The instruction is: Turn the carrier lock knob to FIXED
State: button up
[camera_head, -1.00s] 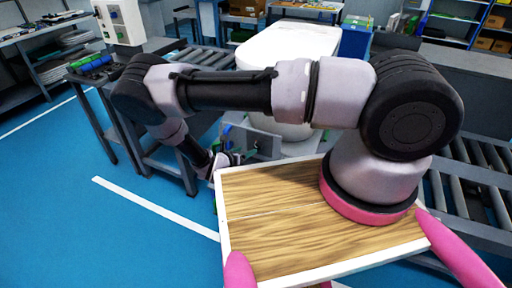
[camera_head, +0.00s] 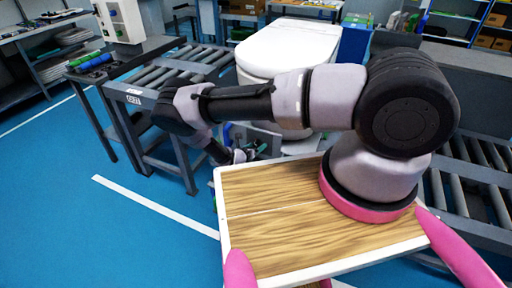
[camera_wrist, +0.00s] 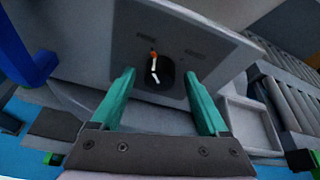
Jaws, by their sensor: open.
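The carrier lock knob (camera_wrist: 159,70) is a dark round knob with a white pointer line, set in a grey panel (camera_wrist: 205,45). An orange mark sits at its upper edge. Small labels are on the panel to either side, too blurred to read. My gripper (camera_wrist: 160,76) is open, its two teal fingers pointing at the panel, one on each side of the knob with gaps between. I cannot tell how far the fingertips are from the panel. In the head view my gripper (camera_head: 240,155) is small beside the grey panel (camera_head: 262,138), and the knob cannot be made out.
A white toilet (camera_head: 285,50) stands behind the panel. A roller conveyor (camera_head: 165,80) runs at the left. In the wrist view, a blue part (camera_wrist: 25,55) is at the left, with a grey tray-like recess (camera_wrist: 250,122) and rollers (camera_wrist: 290,100) at the right.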

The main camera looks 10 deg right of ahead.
jog(key=shift+c, duration=0.3)
grip_shut()
jog(key=shift+d, duration=0.1)
jog(key=m+t+y, duration=0.1)
jog(key=m, duration=0.2)
jog(key=shift+s+d+y, duration=0.1)
jog(key=shift+y, duration=0.3)
jog(key=shift+d+f+m+t+y, duration=0.1)
jog(key=shift+m+t+y, duration=0.5)
jog(key=shift+m, duration=0.6)
jog(key=m+t, duration=0.1)
jog(key=m, duration=0.2)
jog(key=shift+s+f+t+y, duration=0.1)
jog(key=shift+t+y, duration=0.3)
jog(key=shift+f+m+t+y, duration=0.1)
jog(key=shift+m+t+y, duration=0.2)
jog(key=shift+m+t, duration=0.8)
jog(key=shift+m+g, duration=0.4)
jog(key=shift+m, duration=0.1)
